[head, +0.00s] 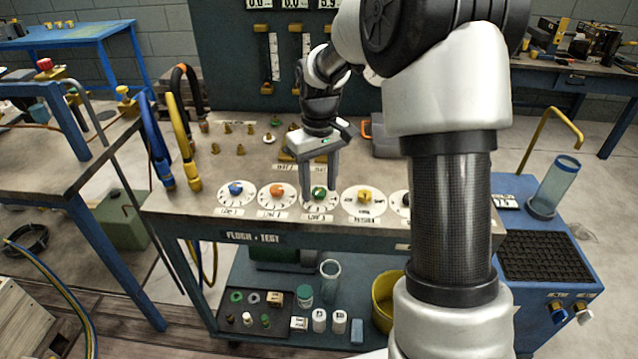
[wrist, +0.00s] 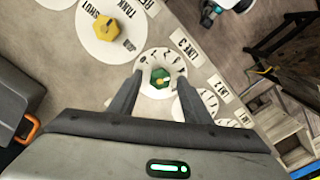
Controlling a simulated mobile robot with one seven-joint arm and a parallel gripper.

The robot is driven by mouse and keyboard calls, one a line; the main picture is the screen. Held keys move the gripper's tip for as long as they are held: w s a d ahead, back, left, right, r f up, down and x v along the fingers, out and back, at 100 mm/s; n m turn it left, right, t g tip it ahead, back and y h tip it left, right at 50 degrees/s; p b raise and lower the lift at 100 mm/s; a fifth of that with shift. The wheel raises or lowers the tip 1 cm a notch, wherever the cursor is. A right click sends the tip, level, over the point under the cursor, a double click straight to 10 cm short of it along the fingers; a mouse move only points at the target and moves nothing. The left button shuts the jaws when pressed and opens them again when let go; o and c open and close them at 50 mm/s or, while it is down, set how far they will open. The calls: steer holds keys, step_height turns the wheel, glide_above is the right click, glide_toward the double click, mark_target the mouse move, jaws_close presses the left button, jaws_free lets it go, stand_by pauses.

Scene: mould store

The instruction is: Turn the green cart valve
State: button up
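The green cart valve (head: 319,193) is a small green knob on a round white dial plate, in the row of valves along the cart's front edge. It also shows in the wrist view (wrist: 160,78), between and beyond my fingertips. My gripper (head: 320,186) points down over this valve. Its two fingers are apart, one on each side of the green knob in the wrist view (wrist: 158,80). I cannot tell whether the fingers touch the knob.
A blue valve (head: 236,188) and an orange valve (head: 277,190) sit to the left. A yellow valve (head: 364,195) sits to the right, and a dark one (head: 405,199) is partly behind my arm. Blue and yellow hoses (head: 181,140) rise at the cart's left end.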

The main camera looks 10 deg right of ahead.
mark_target(319, 191)
steer(key=shift+r, duration=0.1)
step_height(319, 191, up, 17)
steer(key=p, duration=0.4)
steer(key=shift+r, duration=0.1)
steer(key=s+r+m+t, duration=0.25)
steer(key=s+r, duration=0.35)
steer(key=s, duration=0.6)
steer(key=s+f+m+t, duration=0.1)
steer(key=s+f+t, duration=0.25)
steer(key=s, duration=0.95)
step_height(319, 191, up, 16)
steer(key=p, duration=1.6)
steer(key=shift+p, duration=0.4)
steer(key=shift+s+a+r, duration=0.1)
stand_by(1.4)
